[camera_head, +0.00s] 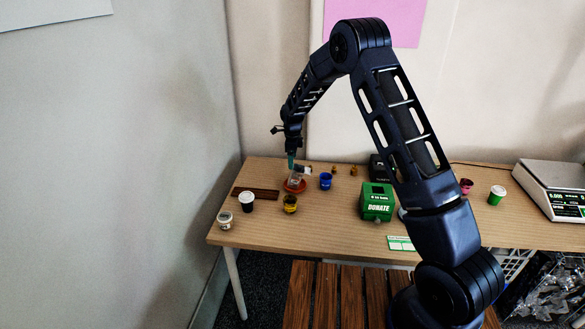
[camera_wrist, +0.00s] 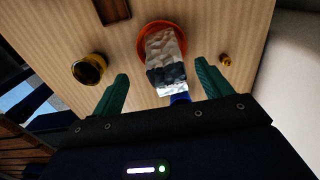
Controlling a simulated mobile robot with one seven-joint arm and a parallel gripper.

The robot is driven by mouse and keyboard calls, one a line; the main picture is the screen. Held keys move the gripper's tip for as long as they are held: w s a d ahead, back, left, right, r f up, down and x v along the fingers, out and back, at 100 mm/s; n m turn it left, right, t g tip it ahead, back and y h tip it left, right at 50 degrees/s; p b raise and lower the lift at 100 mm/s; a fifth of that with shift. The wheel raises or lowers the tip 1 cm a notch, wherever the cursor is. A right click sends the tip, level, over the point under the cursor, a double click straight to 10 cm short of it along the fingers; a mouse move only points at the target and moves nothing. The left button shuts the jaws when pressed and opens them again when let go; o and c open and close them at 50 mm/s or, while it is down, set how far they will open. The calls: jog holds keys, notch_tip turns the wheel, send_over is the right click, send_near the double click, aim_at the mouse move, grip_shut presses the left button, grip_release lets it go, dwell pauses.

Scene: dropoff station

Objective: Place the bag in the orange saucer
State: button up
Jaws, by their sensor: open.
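The orange saucer (camera_head: 293,186) lies on the table towards its left part, and its rim shows in the wrist view (camera_wrist: 147,30). The bag (camera_wrist: 163,50), silvery and crinkled with a dark band, lies on the saucer and reaches over the near rim in the wrist view. It looks small and pale in the head view (camera_head: 296,179). My gripper (camera_wrist: 160,82) has its two green fingers spread apart, one on either side of the bag's near end, with gaps between. In the head view my gripper (camera_head: 291,162) is above the saucer.
A blue cup (camera_head: 326,181) stands close right of the saucer, partly hidden behind the bag in the wrist view.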

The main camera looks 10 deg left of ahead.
jog(key=s+d+r+n, duration=0.2)
jog(key=d+r, duration=0.4)
jog(key=r, duration=0.4)
jog(key=s+d+r+n, duration=0.1)
jog(key=d+r+n, duration=0.1)
jog(key=d+r, duration=0.55)
jog(key=s+d+r+n+t+y, duration=0.15)
jog(key=s+d+r+n, duration=0.25)
jog(key=s+d+r, duration=0.65)
jog(key=s+d+r+n+t, duration=0.2)
jog(key=s+d+r+n, duration=0.4)
jog(key=s+d, duration=0.6)
jog(key=s+d+f+n, duration=0.1)
jog(key=s+d+n, duration=0.1)
jog(key=s, duration=0.5)
jog(key=s+d+n+t+h, duration=0.1)
jog(key=s+d, duration=0.3)
jog(key=s, duration=0.4)
jog(key=shift+s+d+f+n, duration=0.3)
jog(key=shift+d+f+n, duration=0.1)
jog(key=shift+n, duration=0.1)
jog(key=shift+o, duration=0.4)
jog(key=shift+r+h, duration=0.1)
jog(key=shift+h, duration=0.15)
